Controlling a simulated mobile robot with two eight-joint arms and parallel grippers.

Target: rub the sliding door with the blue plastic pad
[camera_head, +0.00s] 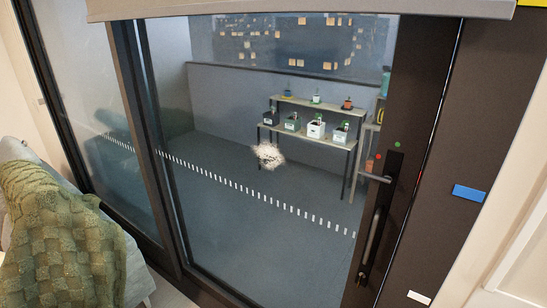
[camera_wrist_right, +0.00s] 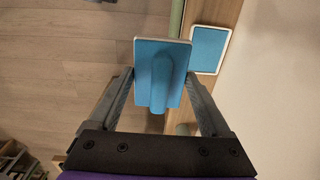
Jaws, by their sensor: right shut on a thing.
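The sliding door (camera_head: 365,140) fills most of the head view, with a large glass pane (camera_head: 235,205) in a dark frame and a handle (camera_head: 376,235) at its right. A whitish, fuzzy smudge (camera_head: 268,155) shows on the pane. In the right wrist view, my right gripper (camera_wrist_right: 160,82) is shut on the blue plastic pad (camera_wrist_right: 172,52), one finger on either side of its raised blue grip. The pad has a pale rim and looks clear of the wooden floor. Neither gripper shows in the head view, and my left gripper is not in view.
A second blue rectangle with a white border (camera_wrist_right: 208,48) lies beyond the pad in the wrist view. A seat with a green knitted throw (camera_head: 55,235) stands at the left of the door. Shelves with potted plants (camera_head: 315,105) stand behind the glass.

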